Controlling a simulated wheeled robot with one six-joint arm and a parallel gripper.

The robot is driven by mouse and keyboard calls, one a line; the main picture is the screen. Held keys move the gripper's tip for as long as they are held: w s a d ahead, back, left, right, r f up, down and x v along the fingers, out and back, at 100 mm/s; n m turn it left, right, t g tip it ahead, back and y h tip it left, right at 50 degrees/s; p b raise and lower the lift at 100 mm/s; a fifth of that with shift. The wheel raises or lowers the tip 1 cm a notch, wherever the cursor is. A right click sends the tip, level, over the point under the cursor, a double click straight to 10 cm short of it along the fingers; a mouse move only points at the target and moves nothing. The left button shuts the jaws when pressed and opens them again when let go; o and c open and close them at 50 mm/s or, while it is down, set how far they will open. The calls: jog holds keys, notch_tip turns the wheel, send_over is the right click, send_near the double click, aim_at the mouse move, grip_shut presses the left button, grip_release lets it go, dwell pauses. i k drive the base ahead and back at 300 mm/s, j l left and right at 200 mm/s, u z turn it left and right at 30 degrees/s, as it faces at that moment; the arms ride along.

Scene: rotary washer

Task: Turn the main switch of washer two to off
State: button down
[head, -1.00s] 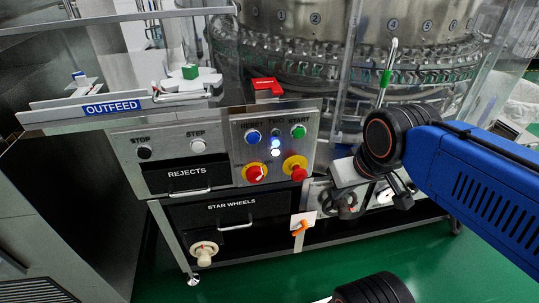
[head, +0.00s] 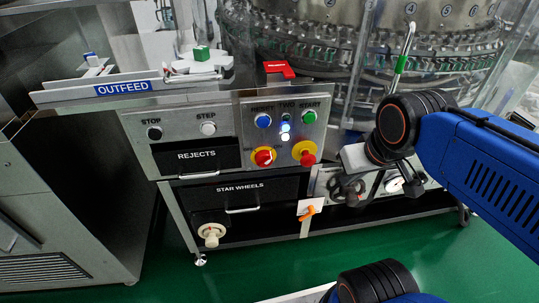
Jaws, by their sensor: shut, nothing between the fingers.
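The control panel marked TWO (head: 250,142) faces me on the front of the machine. On its lower left is a red rotary knob on a yellow disc (head: 263,157), which looks like the main switch. A pale mark shows on the knob, but its exact setting is too small to read. A red mushroom button on yellow (head: 305,153) sits to its right. My gripper (head: 347,192) is shut and empty, right of and below the panel, apart from the knob. My wrist hides part of the machine behind it.
Blue, green and lit buttons (head: 285,133) sit above the knob. An orange handle on a white plate (head: 308,210) is below. The REJECTS and STAR WHEELS drawers (head: 262,189) have protruding handles. The OUTFEED ledge (head: 122,88) juts out upper left.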

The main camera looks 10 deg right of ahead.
aim_at(264, 158)
jog(key=j+z, duration=0.1)
jog(key=j, duration=0.45)
jog(key=j+z, duration=0.15)
jog(key=j, duration=0.4)
jog(key=k+j+z, duration=0.1)
jog(key=j, duration=0.45)
jog(key=k+j+z, duration=0.1)
jog(key=j, duration=0.45)
jog(key=j+z, duration=0.1)
jog(key=j, duration=0.45)
jog(key=k+j+z, duration=0.1)
jog(key=j, duration=0.4)
jog(key=k+j+z, duration=0.1)
jog(key=j, duration=0.45)
jog(key=k+j+z, duration=0.15)
jog(key=j, duration=0.35)
jog(key=i+j, duration=0.25)
